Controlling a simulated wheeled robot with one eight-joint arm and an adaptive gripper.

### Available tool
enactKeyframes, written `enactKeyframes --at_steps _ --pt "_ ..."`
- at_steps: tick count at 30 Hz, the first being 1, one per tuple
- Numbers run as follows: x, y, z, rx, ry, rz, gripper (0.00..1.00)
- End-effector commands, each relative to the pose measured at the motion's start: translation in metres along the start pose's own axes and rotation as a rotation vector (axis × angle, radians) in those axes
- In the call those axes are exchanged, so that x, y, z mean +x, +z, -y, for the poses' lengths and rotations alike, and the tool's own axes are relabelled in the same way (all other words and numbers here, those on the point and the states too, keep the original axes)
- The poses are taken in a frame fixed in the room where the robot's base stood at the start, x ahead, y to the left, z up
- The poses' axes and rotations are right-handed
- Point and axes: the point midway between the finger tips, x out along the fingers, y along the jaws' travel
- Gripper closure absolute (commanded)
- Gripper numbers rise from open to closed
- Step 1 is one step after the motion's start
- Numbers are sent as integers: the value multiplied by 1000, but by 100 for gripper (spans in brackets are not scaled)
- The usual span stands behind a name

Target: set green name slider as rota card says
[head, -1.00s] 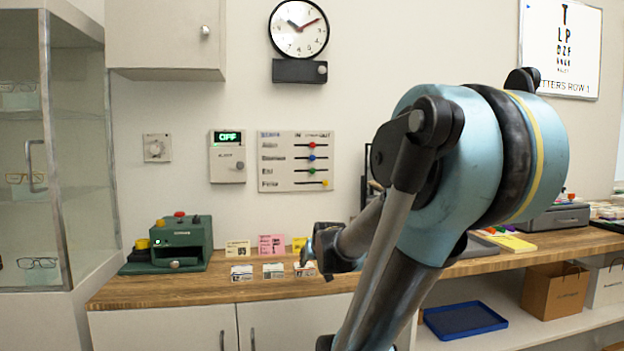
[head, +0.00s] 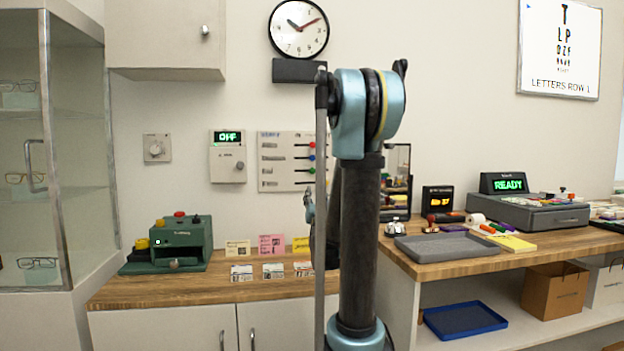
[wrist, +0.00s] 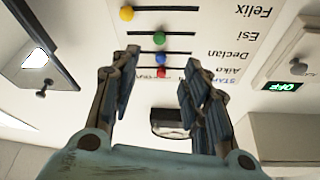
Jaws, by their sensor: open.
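The name board (head: 268,178) hangs on the wall with four coloured slider knobs. The green knob (head: 311,170) sits on the Esi row; it also shows in the upside-down wrist view (wrist: 159,38), near the middle of its slot. Blue (wrist: 161,58) and red (wrist: 161,72) knobs are in line with it; the yellow knob (wrist: 127,13) sits at its slot's end. My gripper (wrist: 160,68) is open and empty, fingers facing the board, apart from the green knob. In the head view my arm hides most of it and the yellow knob. Which card is the rota card is unreadable.
Cream (head: 238,248), pink (head: 271,244) and yellow (head: 300,244) cards stand on the wooden counter behind small white boxes (head: 242,273). A green machine (head: 178,245) stands left. An alert box (head: 227,165) reading OFF hangs left of the board.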

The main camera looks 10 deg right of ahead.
Motion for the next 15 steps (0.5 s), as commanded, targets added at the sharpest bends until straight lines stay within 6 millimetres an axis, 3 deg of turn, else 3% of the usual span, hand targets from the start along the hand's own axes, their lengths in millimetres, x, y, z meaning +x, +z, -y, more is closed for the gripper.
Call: enactKeyframes --at_steps 5,15 --pt "11 -1 0 2 0 -8 57" --pt "67 -1 -1 2 0 -7 57"
